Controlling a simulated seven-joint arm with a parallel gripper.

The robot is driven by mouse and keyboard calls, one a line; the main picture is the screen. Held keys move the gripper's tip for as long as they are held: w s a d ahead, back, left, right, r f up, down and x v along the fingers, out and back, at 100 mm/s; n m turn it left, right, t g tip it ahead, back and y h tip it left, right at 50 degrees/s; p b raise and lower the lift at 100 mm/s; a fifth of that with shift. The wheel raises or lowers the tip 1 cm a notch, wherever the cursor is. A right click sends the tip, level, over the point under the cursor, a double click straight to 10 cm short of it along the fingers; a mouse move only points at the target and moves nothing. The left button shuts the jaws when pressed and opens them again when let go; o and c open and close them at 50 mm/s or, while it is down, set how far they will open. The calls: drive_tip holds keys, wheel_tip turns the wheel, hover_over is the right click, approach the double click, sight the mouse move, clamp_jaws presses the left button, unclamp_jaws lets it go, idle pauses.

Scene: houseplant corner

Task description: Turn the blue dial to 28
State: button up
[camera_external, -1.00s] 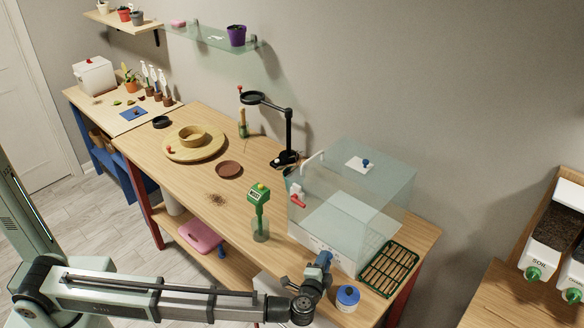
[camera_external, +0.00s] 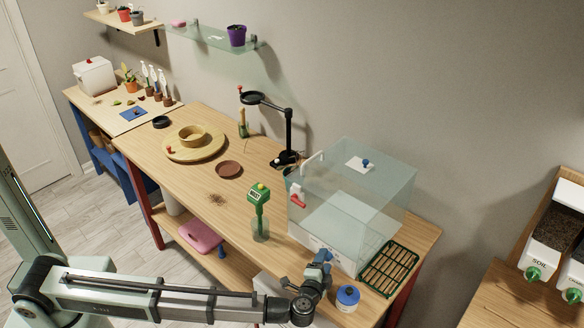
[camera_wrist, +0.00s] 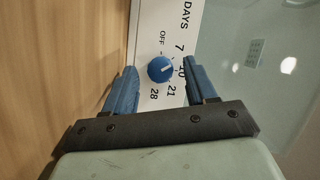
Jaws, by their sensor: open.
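The blue dial (camera_wrist: 161,69) is a round knob with a white pointer line, on a white panel (camera_wrist: 146,30) lettered "DAYS". Marks OFF, 7, one partly covered number, 21 and 28 stand around it. The pointer is aimed right and slightly up in the wrist view, near the partly covered number between 7 and 21. My gripper (camera_wrist: 160,74) is open, with one blue finger on each side of the dial and gaps visible between. In the external view my gripper (camera_external: 322,260) is at the front of the clear case (camera_external: 350,190) and hides the dial.
A blue-lidded jar (camera_external: 347,298) stands just right of my gripper, near the table's front edge. A green wire rack (camera_external: 389,268) lies right of the case. A green meter (camera_external: 259,196) in a glass holder stands to the left.

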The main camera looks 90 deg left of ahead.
drive_tip(key=v, duration=1.3)
drive_tip(key=shift+s+d, duration=0.15)
drive_tip(key=shift+d, duration=0.1)
drive_tip(key=s+a+r+n+h, duration=0.3)
drive_tip(key=s+a+r+n, duration=0.15)
drive_tip(key=s+a, duration=0.2)
drive_tip(key=w+a+f+n+t, duration=0.1)
drive_tip(key=w+a+f+n, duration=0.1)
drive_tip(key=w, duration=0.2)
drive_tip(key=w+a+f+n+t+h, duration=0.1)
drive_tip(key=w+a+f+n, duration=0.1)
drive_tip(key=w, duration=0.1)
drive_tip(key=w+a+f+n+t+h, duration=0.1)
drive_tip(key=w+a+n, duration=0.1)
drive_tip(key=w, duration=0.2)
drive_tip(key=shift+w+a+f, duration=0.35)
drive_tip(key=shift+f, duration=0.05)
drive_tip(key=shift+c, duration=0.4)
